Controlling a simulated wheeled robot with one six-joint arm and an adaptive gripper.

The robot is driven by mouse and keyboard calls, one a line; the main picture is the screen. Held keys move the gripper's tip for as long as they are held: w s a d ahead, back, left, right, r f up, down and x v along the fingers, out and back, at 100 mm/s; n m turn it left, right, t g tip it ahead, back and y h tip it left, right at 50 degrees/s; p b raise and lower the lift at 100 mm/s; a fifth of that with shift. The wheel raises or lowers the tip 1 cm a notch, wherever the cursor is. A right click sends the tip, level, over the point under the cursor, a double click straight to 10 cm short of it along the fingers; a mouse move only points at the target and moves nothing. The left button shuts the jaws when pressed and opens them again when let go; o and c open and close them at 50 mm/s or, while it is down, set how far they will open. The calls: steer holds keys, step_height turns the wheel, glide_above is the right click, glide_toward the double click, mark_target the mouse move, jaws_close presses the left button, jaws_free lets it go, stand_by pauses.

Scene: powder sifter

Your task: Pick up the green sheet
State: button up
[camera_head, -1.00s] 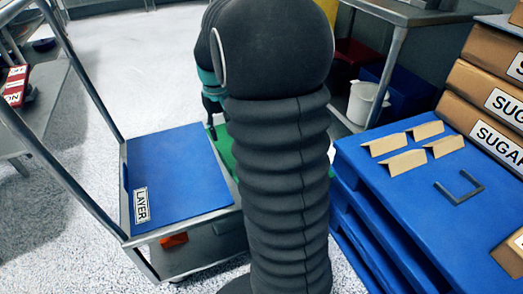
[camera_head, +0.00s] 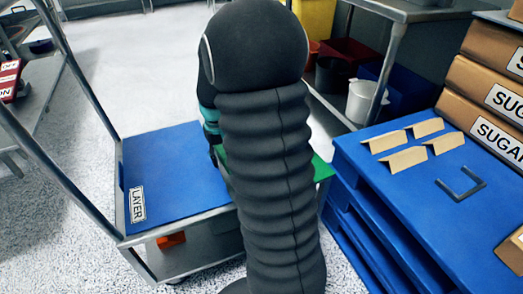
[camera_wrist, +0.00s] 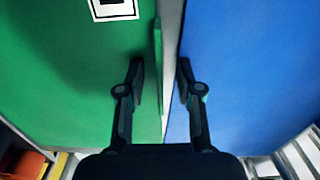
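The green sheet (camera_head: 323,171) is mostly hidden behind my arm in the head view. It fills the left of the wrist view (camera_wrist: 65,95), with a black-and-white label at the top. A thin raised green strip runs along its edge facing the blue sheet. The blue sheet (camera_head: 172,172), marked LAYER, lies beside it on the cart and fills the right of the wrist view (camera_wrist: 250,75). My gripper (camera_wrist: 161,68) is open, its fingers on either side of the green strip, left over green, right over blue. Contact cannot be told.
The metal cart (camera_head: 185,232) has a lower shelf with an orange item (camera_head: 171,240). A blue stack (camera_head: 400,215) with folded cardboard pieces and a dark handle stands at the right. SUGAR boxes (camera_head: 490,85) are behind it. Open floor (camera_head: 140,75) lies beyond the cart.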

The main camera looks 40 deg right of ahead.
jaws_close()
